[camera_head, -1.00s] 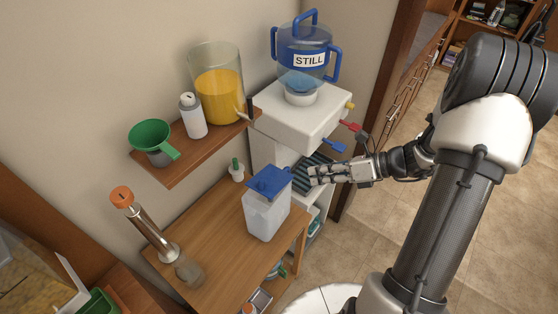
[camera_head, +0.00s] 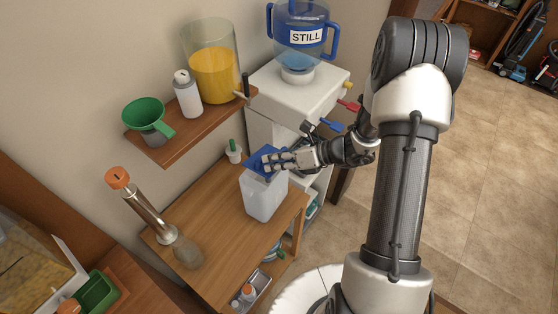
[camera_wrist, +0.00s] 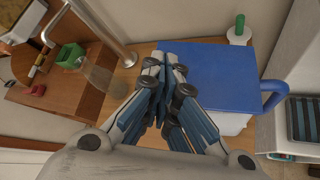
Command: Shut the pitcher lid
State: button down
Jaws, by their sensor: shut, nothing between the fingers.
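The pitcher (camera_head: 264,198) is a pale translucent jug standing on the wooden table. Its blue lid (camera_head: 257,157) lies across the top; whether it is fully seated cannot be told, as my fingers hide part of it. My gripper (camera_head: 268,162) is shut and empty, with its fingertips over the lid. In the wrist view the lid (camera_wrist: 215,75) fills the area right of my shut fingers (camera_wrist: 168,60), and a blue handle (camera_wrist: 273,95) shows at its right. Contact between fingertips and lid cannot be told.
A white dispenser (camera_head: 295,95) with coloured taps rises behind. A wall shelf (camera_head: 165,160) holds a green funnel (camera_head: 148,115), a white bottle (camera_head: 187,95) and a juice jar (camera_head: 213,75).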

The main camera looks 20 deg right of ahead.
aim_at(267, 174)
jog(key=shift+s+f+b, duration=0.1)
jog(key=shift+f+b, duration=0.5)
jog(key=shift+b, duration=0.2)
jog(key=shift+s+a+f+n+t+h+b, duration=0.3)
jog(key=shift+s+a+f+n+h+b, duration=0.3)
jog(key=shift+b, duration=0.65)
jog(key=shift+a+f+b, duration=0.1)
jog(key=shift+f+b, duration=0.2)
jog(key=shift+b, duration=0.05)
jog(key=shift+f, duration=0.35)
jog(key=shift+r, duration=0.15)
